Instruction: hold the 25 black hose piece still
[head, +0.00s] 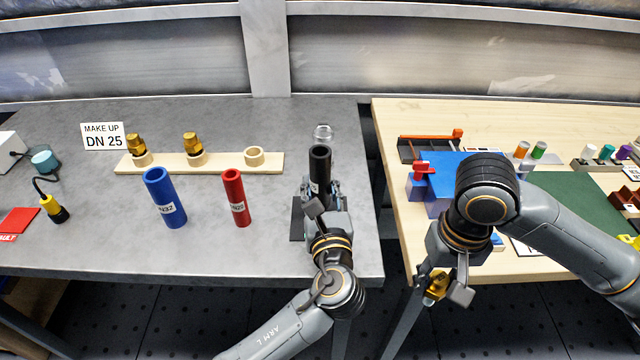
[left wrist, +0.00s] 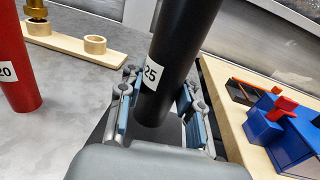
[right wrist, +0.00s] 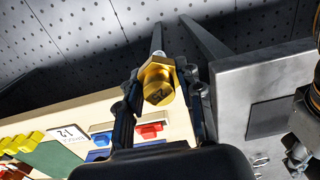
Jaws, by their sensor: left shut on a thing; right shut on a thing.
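The black hose piece (head: 319,165) stands upright on a dark pad near the right edge of the grey table. Its "25" label (left wrist: 150,75) shows in the left wrist view. My left gripper (head: 322,197) is shut on the lower part of the hose, with one finger on each side. My right gripper (head: 447,285) is shut on a brass hex fitting (right wrist: 158,84) and holds it low, in front of the wooden table's front edge. The fitting also shows in the head view (head: 436,286).
A blue hose (head: 165,197) and a red hose (head: 236,196) stand to the left. Behind them is a wooden rack (head: 225,164) with two brass fittings and an empty ring. A blue vise (head: 440,172) stands on the wooden table (head: 388,125). A gap separates the tables.

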